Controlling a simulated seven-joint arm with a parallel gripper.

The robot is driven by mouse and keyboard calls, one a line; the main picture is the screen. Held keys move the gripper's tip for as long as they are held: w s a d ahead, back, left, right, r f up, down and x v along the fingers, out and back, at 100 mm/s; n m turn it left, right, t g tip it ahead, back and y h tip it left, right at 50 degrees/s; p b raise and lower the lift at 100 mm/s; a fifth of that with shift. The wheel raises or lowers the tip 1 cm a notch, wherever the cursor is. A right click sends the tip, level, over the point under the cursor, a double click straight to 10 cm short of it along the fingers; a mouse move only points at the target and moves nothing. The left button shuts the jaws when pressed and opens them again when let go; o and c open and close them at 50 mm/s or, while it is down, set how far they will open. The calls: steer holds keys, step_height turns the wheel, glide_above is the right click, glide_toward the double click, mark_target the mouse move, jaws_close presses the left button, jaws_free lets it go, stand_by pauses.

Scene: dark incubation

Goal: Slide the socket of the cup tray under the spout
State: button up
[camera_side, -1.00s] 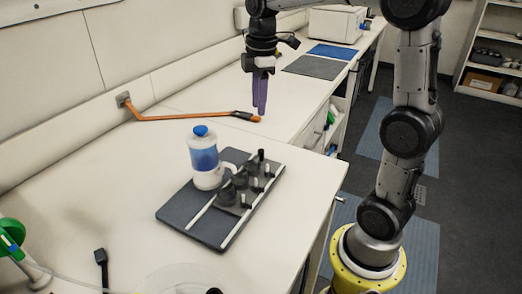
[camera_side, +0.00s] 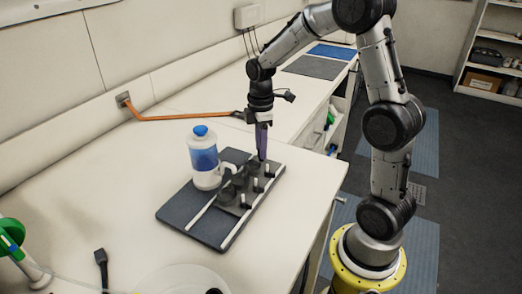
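The cup tray (camera_side: 247,194) is dark grey, with sockets and several short white posts. It lies on a dark board (camera_side: 190,212) between two white rails. A bottle (camera_side: 204,162) with blue liquid and a blue knob stands at the board's left, its white spout (camera_side: 229,168) pointing right towards the tray. My gripper (camera_side: 262,157) points down at the tray's far end, where its purple fingers meet or cover the black-topped post there. The fingers overlap in this view, so whether they are open, or touch the post, is unclear.
An orange bar (camera_side: 185,116) runs from the wall bracket along the bench behind the board. The bench left of the bottle is clear.

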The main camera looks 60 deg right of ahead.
steer(key=shift+f, duration=0.85)
steer(key=shift+c, duration=0.2)
jaws_close()
stand_by(0.7)
